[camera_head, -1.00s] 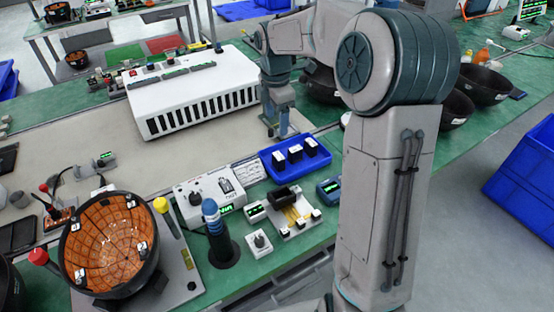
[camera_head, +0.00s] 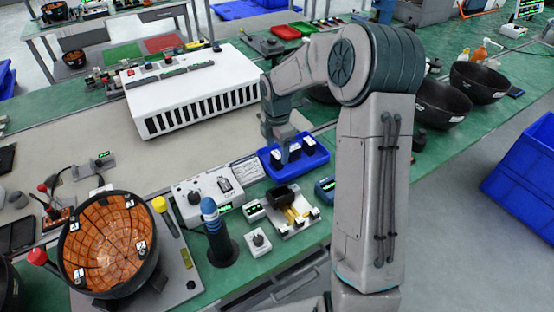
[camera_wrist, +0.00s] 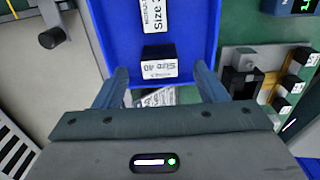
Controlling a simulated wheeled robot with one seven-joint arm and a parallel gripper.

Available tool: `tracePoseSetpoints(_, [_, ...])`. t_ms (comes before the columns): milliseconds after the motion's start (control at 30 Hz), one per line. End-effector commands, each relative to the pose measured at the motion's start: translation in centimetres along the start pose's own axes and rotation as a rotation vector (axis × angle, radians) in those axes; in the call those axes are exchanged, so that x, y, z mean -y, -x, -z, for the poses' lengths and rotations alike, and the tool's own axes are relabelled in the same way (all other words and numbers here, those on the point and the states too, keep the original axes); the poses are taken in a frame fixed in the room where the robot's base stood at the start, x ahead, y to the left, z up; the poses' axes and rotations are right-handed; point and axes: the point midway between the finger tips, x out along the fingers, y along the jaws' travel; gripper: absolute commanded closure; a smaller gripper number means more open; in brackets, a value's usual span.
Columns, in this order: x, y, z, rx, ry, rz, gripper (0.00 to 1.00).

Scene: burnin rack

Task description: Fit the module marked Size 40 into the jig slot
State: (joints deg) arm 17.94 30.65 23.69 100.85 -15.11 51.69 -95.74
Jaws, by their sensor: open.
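The Size 40 module (camera_wrist: 158,56) is a black block with a white label, sitting in the blue tray (camera_wrist: 110,30). In the head view my gripper (camera_head: 284,154) is over the left part of the blue tray (camera_head: 318,163), partly hiding the modules. The jig (camera_head: 297,216) with a black block and yellow parts stands in front of the tray; its edge shows in the wrist view (camera_wrist: 243,75).
A white slotted unit (camera_head: 190,90) stands behind left. A control box (camera_head: 207,192), a dark post with a blue top (camera_head: 213,225) and a small knob box (camera_head: 258,241) stand left of the jig. A small blue meter (camera_head: 327,188) is to its right.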

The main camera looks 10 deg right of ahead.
Motion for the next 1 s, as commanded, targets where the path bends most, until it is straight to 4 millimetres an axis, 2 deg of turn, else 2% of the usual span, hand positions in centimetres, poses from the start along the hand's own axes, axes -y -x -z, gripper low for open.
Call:
tracePoseSetpoints(133, [0.0,-1.7,0.1,0.0,0.001,0.001,0.35])
tracePoseSetpoints(400, [0.0,-2.1,0.1,0.001,0.001,0.0,0.35])
tracePoseSetpoints(433, [0.0,-2.1,0.1,0.001,0.001,0.0,0.4])
tracePoseSetpoints(500, [0.0,-2.0,0.1,0.001,0.0,0.0,0.6])
tracePoseSetpoints(600, [0.0,-2.0,0.1,0.001,0.0,0.0,0.83])
tracePoseSetpoints(1000, [-0.1,-1.5,0.0,0.001,0.0,-0.002,0.83])
